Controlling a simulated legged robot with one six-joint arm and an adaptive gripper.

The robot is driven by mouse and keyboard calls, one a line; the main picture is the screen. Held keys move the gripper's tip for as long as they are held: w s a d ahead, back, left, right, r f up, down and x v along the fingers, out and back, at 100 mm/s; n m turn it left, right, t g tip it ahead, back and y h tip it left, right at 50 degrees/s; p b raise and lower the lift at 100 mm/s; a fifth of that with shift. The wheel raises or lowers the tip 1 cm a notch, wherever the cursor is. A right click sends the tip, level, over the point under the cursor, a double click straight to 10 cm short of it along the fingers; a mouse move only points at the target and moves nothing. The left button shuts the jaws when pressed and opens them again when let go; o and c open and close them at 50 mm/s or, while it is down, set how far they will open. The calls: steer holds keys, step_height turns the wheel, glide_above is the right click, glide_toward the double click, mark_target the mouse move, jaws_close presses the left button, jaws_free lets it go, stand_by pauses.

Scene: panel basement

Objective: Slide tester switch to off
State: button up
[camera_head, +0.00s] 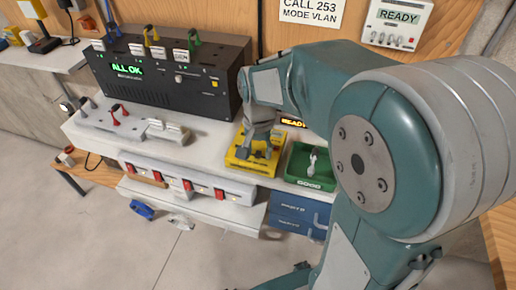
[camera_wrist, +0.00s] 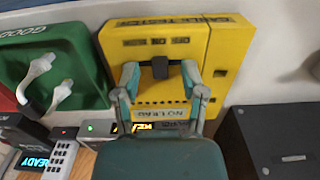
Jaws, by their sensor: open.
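The yellow cable tester (camera_head: 238,164) lies on the white bench top, right of the black panel. It also shows in the wrist view (camera_wrist: 222,42), with a "NO LEAD" label on its face. A dark switch knob (camera_wrist: 160,67) stands out near the middle of its face. My gripper (camera_wrist: 160,76) is open, with one finger on each side of the knob. Whether the fingers touch the knob I cannot tell. In the head view my gripper (camera_head: 257,149) is down over the tester and hides part of it, including the switch.
A green "GOOD" tray (camera_head: 293,179) with pale connectors stands close beside the tester. The black panel (camera_head: 160,82), reading "ALL OK", stands at the left with several levers. An amber display (camera_head: 295,122) is behind the tester.

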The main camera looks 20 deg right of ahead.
jaws_close()
steer(key=shift+a, duration=0.2)
steer(key=shift+w+a, duration=0.6)
steer(key=shift+a, duration=0.15)
steer(key=shift+d, duration=0.1)
steer(key=shift+c, duration=0.6)
jaws_free()
steer(key=shift+o, duration=0.6)
steer(key=shift+a, duration=0.35)
